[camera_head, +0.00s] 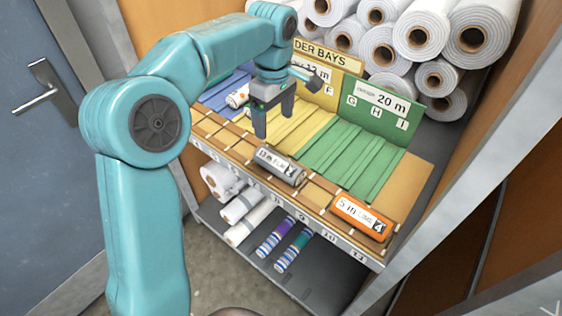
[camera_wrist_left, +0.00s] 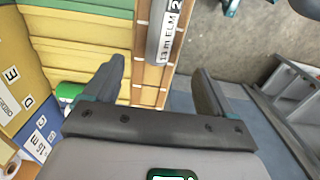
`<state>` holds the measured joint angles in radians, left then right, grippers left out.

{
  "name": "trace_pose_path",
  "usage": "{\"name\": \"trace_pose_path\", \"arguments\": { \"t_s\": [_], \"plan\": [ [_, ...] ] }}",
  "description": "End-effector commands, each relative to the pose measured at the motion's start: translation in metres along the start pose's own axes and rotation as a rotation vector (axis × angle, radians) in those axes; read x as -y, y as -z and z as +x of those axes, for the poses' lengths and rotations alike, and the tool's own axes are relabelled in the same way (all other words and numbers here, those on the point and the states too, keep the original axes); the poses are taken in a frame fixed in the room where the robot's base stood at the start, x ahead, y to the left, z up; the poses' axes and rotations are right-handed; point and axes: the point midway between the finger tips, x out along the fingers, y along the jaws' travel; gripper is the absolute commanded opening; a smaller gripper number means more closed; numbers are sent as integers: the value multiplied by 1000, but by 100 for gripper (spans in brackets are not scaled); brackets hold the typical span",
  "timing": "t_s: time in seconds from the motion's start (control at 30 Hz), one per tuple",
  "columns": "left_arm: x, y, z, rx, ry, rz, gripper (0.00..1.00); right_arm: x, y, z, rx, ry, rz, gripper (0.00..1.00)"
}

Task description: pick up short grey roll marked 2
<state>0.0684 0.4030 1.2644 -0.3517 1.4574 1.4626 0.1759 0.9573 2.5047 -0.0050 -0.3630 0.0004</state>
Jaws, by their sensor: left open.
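The short grey roll (camera_head: 280,166) lies on the wooden front rail of the shelf, its white label facing up and a 2 at its right end. In the left wrist view the grey roll (camera_wrist_left: 164,35) shows at the top, with "13 m ELM" and part of the 2 readable. My left gripper (camera_head: 275,124) points down over the yellow bays, just behind and left of the grey roll. It is open, and nothing is between its fingers (camera_wrist_left: 155,85) in the wrist view. The grey roll is clear of the fingers. My right gripper is not in view.
An orange roll (camera_head: 362,217) lies further right on the rail. Green bays (camera_head: 350,155) are empty. Large white rolls (camera_head: 430,30) are stacked behind; smaller rolls lie on the lower shelf.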

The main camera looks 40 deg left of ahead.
Motion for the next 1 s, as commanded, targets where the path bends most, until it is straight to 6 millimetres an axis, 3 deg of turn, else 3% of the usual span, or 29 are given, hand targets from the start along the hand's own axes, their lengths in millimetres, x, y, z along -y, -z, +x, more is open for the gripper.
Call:
{"name": "trace_pose_path", "arguments": {
  "t_s": [0.1,0.3,0.57,0.8,1.0],
  "plan": [
    [4,0,31,1,4,1,85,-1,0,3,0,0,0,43],
    [4,0,71,0,3,0,85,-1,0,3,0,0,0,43],
    [2,0,93,1,3,1,85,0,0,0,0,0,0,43],
    [-1,1,131,1,3,1,85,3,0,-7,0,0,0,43],
    [-3,1,138,0,-1,1,85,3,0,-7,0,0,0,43]
  ]
}}
